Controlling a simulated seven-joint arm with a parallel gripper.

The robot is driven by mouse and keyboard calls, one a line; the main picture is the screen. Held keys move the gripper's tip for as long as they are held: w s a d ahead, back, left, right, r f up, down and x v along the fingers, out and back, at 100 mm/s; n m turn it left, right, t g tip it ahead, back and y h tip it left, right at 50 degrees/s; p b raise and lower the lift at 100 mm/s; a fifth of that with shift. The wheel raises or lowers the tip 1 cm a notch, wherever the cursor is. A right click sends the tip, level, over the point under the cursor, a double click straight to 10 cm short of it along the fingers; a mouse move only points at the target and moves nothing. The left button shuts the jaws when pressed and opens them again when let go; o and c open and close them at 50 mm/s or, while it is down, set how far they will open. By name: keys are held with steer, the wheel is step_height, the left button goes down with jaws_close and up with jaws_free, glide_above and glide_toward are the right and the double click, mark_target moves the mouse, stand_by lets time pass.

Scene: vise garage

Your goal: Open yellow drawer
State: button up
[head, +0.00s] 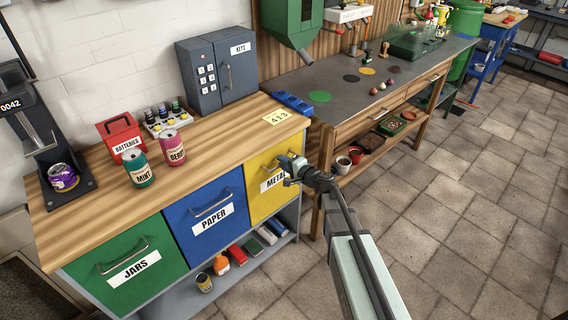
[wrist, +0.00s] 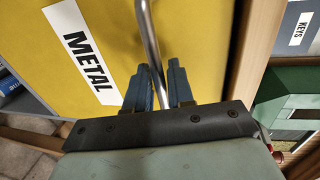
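The yellow drawer (head: 262,197), labelled METAL, is at the right end of the wooden-topped cabinet in the head view. Its front looks flush with its neighbours, so it appears closed. It also fills much of the wrist view (wrist: 95,75). Its metal bar handle (wrist: 151,42) runs between the two blue fingers of my gripper (wrist: 158,85), which sit close on both sides of the bar and look shut on it. In the head view my gripper (head: 291,169) is at the drawer front and hides most of the handle.
The blue PAPER drawer (head: 207,219) and green JARS drawer (head: 126,267) are to the left, both closed. Cans, a red box and a grey key cabinet (head: 218,68) stand on top. A workbench (head: 345,100) is on the right. The tiled floor (head: 440,210) before it is clear.

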jaws_close()
steer(key=f+v, duration=0.2)
steer(key=v, duration=0.8)
steer(key=f+v, duration=0.2)
steer(key=v, duration=0.9)
steer(key=shift+s+d+f, duration=0.2)
steer(key=shift+s+d, duration=0.3)
steer(key=shift+o, duration=0.9)
jaws_free()
